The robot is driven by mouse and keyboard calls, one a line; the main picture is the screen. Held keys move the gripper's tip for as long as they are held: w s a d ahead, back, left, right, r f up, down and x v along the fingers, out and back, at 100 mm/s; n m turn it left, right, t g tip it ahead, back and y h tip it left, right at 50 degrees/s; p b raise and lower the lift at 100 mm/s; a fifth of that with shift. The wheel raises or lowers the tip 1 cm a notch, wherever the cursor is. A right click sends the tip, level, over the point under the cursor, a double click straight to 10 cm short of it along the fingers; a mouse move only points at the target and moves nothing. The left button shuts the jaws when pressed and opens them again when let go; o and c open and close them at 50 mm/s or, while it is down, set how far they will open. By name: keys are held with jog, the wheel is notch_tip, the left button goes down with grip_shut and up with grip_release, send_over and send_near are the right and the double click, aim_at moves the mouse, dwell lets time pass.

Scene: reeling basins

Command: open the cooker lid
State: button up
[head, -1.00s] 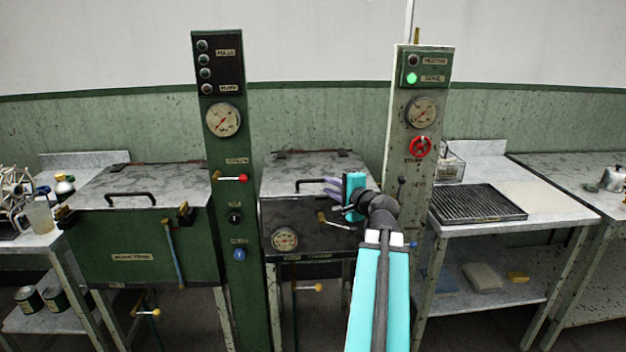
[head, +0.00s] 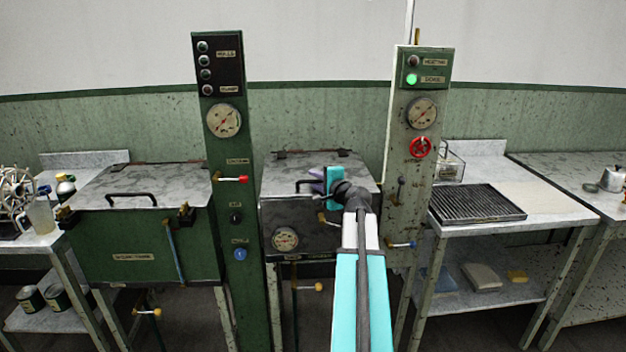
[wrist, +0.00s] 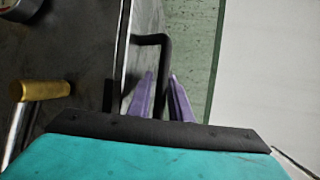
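The cooker (head: 297,228) is the dark box between the two control columns. Its grey lid (head: 335,163) lies flat and closed on top, hinged at the back. The lid's black bar handle (head: 303,183) is near the front edge, partly hidden by my gripper (head: 316,186). In the wrist view, the purple fingers of my gripper (wrist: 162,78) are apart. The black handle (wrist: 164,50) runs down between them, with the fingers on either side of it. I cannot tell whether either finger touches it.
A brass-ended lever (wrist: 40,91) sticks out of the cooker front, close to my gripper. The green column (head: 228,200) stands to the left, and the pale column (head: 418,180) with a red valve wheel (head: 420,147) to the right. A green lamp (head: 412,79) is lit.

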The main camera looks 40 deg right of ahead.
jog(key=shift+w+d+f, duration=0.1)
jog(key=shift+w+d, duration=0.05)
jog(key=shift+w, duration=0.25)
jog(key=shift+c, duration=0.4)
grip_shut()
jog(key=shift+a, duration=0.2)
jog(key=shift+d, duration=0.1)
jog(key=shift+r, duration=0.2)
